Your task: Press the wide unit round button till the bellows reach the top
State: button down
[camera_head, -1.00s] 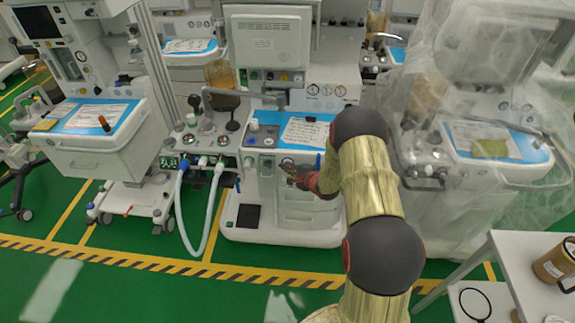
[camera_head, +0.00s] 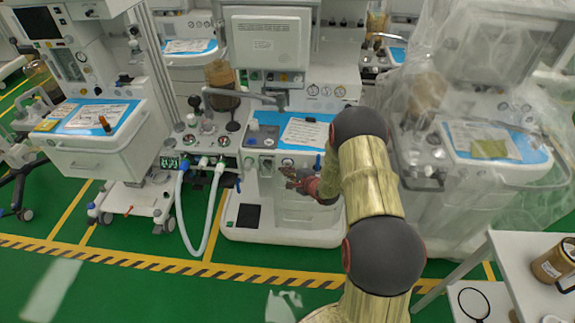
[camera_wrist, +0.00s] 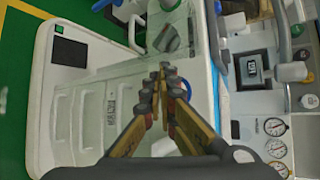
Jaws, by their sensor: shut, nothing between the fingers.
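The wide white unit (camera_head: 330,237) stands in the middle of the head view, with a blue-topped shelf, drawers and a broad base. It fills much of the wrist view, turned on its side (camera_wrist: 62,145). My gripper (camera_head: 289,175) is in front of the unit's front face, below the shelf. In the wrist view my gripper (camera_wrist: 167,74) has its fingertips together and empty, with a blue ring-shaped part (camera_wrist: 186,88) just beyond them. I cannot tell whether the fingertips touch anything. I cannot make out the round button or the bellows for certain.
A hose-fitted unit (camera_head: 200,140) and another cart (camera_head: 100,150) stand to the left. A plastic-covered cart (camera_head: 490,150) stands close on the right. A white table (camera_head: 520,260) is at the lower right. The green floor in front is mostly clear.

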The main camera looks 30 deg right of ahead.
jog(key=shift+s+a+p, duration=0.4)
jog(key=shift+s+a, duration=0.3)
jog(key=shift+s, duration=0.35)
jog(key=shift+s+a+p, duration=0.4)
jog(key=shift+s+a, duration=0.3)
jog(key=shift+s, duration=0.35)
dwell(1.0)
jog(key=s+a+b, duration=0.1)
jog(key=b, duration=0.1)
jog(key=s+a+b, duration=0.1)
jog(key=s+b, duration=0.1)
dwell(0.7)
jog(key=shift+s, duration=0.1)
